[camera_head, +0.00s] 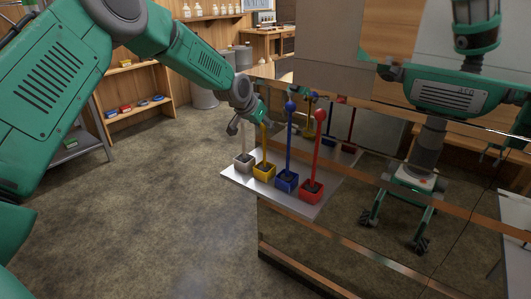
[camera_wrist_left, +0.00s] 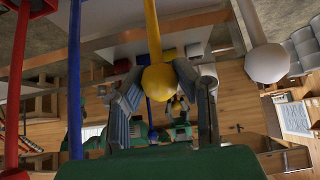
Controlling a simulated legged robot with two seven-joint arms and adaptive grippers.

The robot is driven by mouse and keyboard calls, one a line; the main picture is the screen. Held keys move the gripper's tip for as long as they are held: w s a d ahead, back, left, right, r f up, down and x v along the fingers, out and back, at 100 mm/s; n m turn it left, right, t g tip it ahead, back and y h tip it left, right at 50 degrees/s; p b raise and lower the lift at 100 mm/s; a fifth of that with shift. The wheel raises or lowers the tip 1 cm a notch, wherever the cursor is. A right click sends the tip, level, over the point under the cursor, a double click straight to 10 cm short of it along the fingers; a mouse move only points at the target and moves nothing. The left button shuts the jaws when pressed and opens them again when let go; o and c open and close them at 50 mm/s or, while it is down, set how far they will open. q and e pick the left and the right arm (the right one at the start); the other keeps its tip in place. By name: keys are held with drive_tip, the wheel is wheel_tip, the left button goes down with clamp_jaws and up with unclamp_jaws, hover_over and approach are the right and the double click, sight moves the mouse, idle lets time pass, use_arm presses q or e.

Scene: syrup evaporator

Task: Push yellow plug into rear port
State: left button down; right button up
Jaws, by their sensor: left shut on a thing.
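The yellow plug shows as a yellow rod (camera_head: 264,143) with a round knob, standing in a square yellow base (camera_head: 264,172) on a metal shelf (camera_head: 236,178). My left gripper (camera_head: 256,114) is at the top of this rod and hides its knob in the head view. In the left wrist view the yellow knob (camera_wrist_left: 158,82) sits between the two fingers, which are shut on it. I cannot make out a port marked as rear. My right gripper is not directly in view.
A white rod (camera_head: 243,139), a blue rod (camera_head: 289,140) and a red rod (camera_head: 317,148) stand close beside the yellow one. Behind them a mirror-like panel (camera_head: 390,205) reflects me and the rods. The floor (camera_head: 150,215) at left is clear.

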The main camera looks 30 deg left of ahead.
use_arm(q)
drive_tip(key=shift+a+r+p, duration=0.2)
drive_tip(key=shift+r+p, duration=0.2)
wheel_tip(320, 180, up, 6)
drive_tip(key=p, duration=0.4)
drive_tip(key=shift+d+r+p, duration=0.1)
drive_tip(key=shift+r+p, duration=0.05)
drive_tip(key=shift+p, duration=0.25)
